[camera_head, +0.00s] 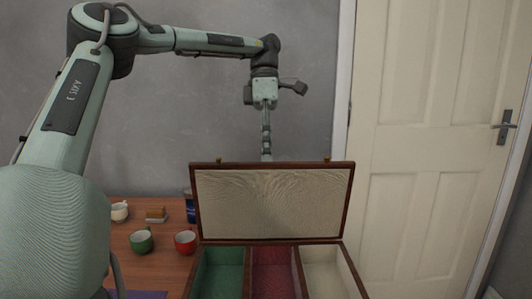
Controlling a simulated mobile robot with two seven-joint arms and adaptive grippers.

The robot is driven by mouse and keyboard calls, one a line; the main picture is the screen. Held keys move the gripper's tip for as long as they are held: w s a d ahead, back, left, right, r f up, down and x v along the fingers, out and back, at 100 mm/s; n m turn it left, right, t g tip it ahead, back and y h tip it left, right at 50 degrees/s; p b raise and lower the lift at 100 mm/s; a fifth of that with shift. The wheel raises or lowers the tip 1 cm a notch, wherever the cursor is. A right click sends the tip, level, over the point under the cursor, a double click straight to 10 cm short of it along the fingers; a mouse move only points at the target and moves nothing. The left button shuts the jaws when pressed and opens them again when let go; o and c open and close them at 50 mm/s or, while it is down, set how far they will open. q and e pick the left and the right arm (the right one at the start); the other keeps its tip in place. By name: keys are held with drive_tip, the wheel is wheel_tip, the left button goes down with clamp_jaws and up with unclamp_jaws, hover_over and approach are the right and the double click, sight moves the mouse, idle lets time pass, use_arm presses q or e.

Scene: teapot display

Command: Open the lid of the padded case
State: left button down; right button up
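The padded case (246,242) sits in the lower middle with its lid (275,203) standing up, tilted open at the back. The lid has a dark red-brown wooden frame and a cream padded lining. Below it show a green compartment (220,272), a red compartment (273,274) and a cream compartment (324,273). My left gripper (266,150) points down behind the lid's top edge. Its fingers look like one narrow column, and their tips are hidden by the lid, so I cannot tell whether it touches the lid. My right gripper is not in view.
A grey wall and white door (430,150) are behind.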

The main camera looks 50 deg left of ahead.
use_arm(q)
drive_tip(key=shift+w+a+f+g+h, duration=0.15)
drive_tip(key=shift+a+f, duration=0.1)
drive_tip(key=shift+f, duration=0.35)
drive_tip(key=shift+a+f+g+h, duration=0.15)
drive_tip(key=shift+a+f, duration=0.1)
drive_tip(key=shift+f, duration=0.35)
drive_tip(key=c, duration=1.8)
unclamp_jaws()
drive_tip(key=shift+w+f, duration=0.1)
drive_tip(key=shift+o, duration=0.9)
drive_tip(key=shift+w+a+f, duration=0.15)
drive_tip(key=shift+w+f, duration=0.05)
drive_tip(key=shift+r, duration=0.25)
drive_tip(key=shift+r, duration=0.1)
wheel_tip(320, 180, up, 10)
